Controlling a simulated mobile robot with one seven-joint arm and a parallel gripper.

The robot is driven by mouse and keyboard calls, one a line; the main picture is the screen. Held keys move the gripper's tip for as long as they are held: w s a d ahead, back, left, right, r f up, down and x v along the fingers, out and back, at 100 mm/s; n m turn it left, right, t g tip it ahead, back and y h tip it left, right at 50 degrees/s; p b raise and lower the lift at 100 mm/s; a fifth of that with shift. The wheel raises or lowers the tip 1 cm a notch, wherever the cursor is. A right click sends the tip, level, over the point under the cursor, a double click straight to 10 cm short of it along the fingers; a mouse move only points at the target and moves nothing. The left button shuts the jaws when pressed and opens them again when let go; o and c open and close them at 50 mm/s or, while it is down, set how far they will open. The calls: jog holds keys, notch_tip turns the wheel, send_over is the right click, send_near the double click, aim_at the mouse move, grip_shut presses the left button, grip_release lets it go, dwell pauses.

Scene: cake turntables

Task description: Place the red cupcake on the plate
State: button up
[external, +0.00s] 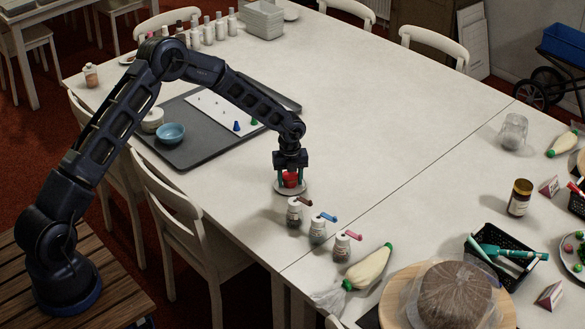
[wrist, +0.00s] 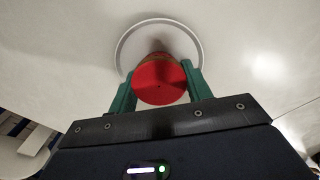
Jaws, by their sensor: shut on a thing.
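The red cupcake (external: 290,179) is between the two green fingers of my gripper (external: 290,177) at the near side of the white table. In the wrist view the cupcake (wrist: 159,80) shows its round red top, with my gripper (wrist: 158,85) shut on its sides. The pale round plate (external: 290,190) lies directly under the cupcake. Its rim (wrist: 122,48) also shows in the wrist view, around the cupcake's far side. I cannot tell whether the cupcake's base touches the plate.
Several small bottles with coloured tops, one with a blue top (external: 318,229), stand just in front of the plate. A dark tray (external: 180,153) with a blue bowl (external: 171,133) lies to the left. A piping bag (external: 369,267) lies near right. The table behind the plate is clear.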

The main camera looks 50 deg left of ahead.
aim_at(290, 177)
jog(key=o, duration=1)
jog(key=shift+c, duration=0.2)
notch_tip(290, 177, up, 12)
jog(key=r, duration=0.1)
jog(key=s+r+n+t+y, duration=0.1)
jog(key=s+r+n, duration=0.2)
jog(key=s+r, duration=0.35)
jog(key=s+r+n, duration=0.2)
jog(key=s+r, duration=0.2)
jog(key=r, duration=0.5)
jog(key=s+r+n+t, duration=0.1)
jog(key=s+r+n, duration=0.6)
jog(key=s+r, duration=0.65)
jog(key=s+n+t, duration=0.1)
jog(key=s+n, duration=0.5)
jog(key=s, duration=1.1)
jog(key=s+a+r+n+t+h, duration=0.1)
jog(key=s+n, duration=0.5)
jog(key=s, duration=1.1)
jog(key=shift+a+r+n+t, duration=0.2)
jog(key=shift+n+t, duration=0.1)
jog(key=shift+n, duration=0.1)
